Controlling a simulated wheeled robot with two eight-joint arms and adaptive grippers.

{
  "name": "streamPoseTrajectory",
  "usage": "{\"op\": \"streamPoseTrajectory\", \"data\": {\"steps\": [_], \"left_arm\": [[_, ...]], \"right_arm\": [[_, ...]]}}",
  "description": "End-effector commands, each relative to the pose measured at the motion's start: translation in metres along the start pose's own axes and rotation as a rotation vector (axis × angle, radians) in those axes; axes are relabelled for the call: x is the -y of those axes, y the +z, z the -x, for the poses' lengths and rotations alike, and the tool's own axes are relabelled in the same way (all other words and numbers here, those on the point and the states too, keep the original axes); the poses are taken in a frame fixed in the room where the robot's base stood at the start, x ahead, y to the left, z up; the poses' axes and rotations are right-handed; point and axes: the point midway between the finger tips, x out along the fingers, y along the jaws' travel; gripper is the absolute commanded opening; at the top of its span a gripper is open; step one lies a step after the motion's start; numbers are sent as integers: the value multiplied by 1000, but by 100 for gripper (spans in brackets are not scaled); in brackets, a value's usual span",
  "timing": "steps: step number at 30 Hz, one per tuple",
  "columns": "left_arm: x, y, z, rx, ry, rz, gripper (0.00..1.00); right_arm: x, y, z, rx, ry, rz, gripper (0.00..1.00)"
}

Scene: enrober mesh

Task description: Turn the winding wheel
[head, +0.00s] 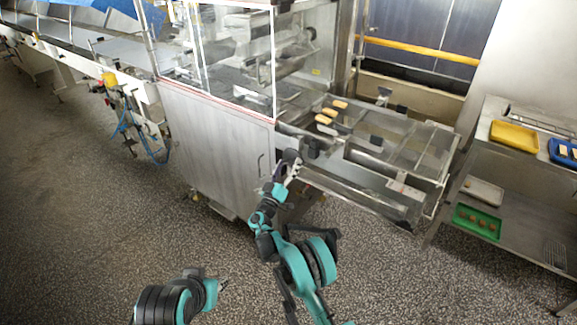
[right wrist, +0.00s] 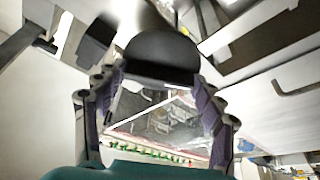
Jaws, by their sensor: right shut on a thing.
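The winding wheel (head: 311,149) shows as a small dark round part on the near side of the machine, below the mesh belt, partly hidden by my right gripper. My right gripper (head: 293,165) is at it. In the right wrist view a dark rounded part (right wrist: 160,52), which I take to be the wheel or its grip, sits between the fingertips of my right gripper (right wrist: 160,82), and they are shut on it. My left gripper (head: 221,284) is low at the bottom of the head view, away from the machine; its fingers are too small to read.
The mesh belt (head: 385,134) carries several light bars near the clear-walled cabinet (head: 215,140). A steel shelf at the right holds a yellow tray (head: 514,135), a blue tray (head: 562,152) and a green tray (head: 477,222). The speckled floor (head: 90,230) at left is clear.

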Motion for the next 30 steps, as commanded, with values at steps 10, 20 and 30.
{"op": "streamPoseTrajectory", "data": {"steps": [10,20,30], "left_arm": [[0,0,0,0,0,0,31],[0,0,0,0,0,0,31],[0,0,0,0,0,0,31]], "right_arm": [[1,1,0,2,34,-85,40],[1,1,0,2,36,-92,40],[1,1,0,2,36,-90,90]]}}
